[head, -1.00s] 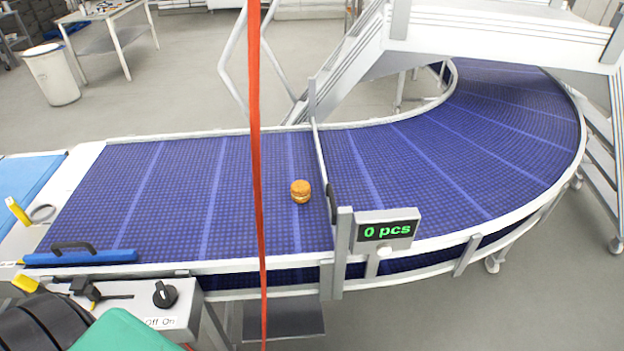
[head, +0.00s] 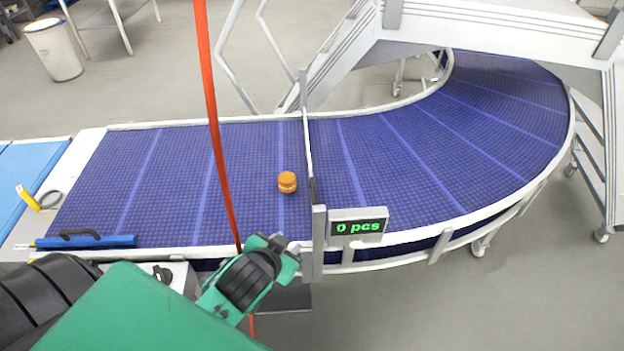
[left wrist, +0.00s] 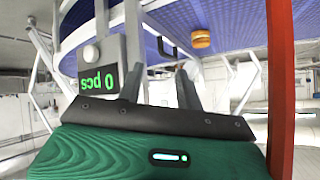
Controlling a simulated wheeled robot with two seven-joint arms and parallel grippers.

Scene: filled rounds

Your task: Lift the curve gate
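The curve gate (head: 308,140) is a thin pale panel standing across the blue belt where the straight part meets the curve. It is down, with a dark handle (head: 313,190) at its near end beside the near post (head: 319,240). My left gripper (head: 291,246) is at the near rail, just left of the post and below the handle. In the left wrist view, its two fingers (left wrist: 160,82) are apart with nothing held between them. A dark bar that looks like the handle (left wrist: 166,47) shows beyond them. My right gripper is not in view.
A filled round (head: 287,182) sits on the belt (head: 180,185) left of the gate. A counter (head: 357,227) reading "0 pcs" is right of the post. A red strip (head: 212,110) hangs in front.

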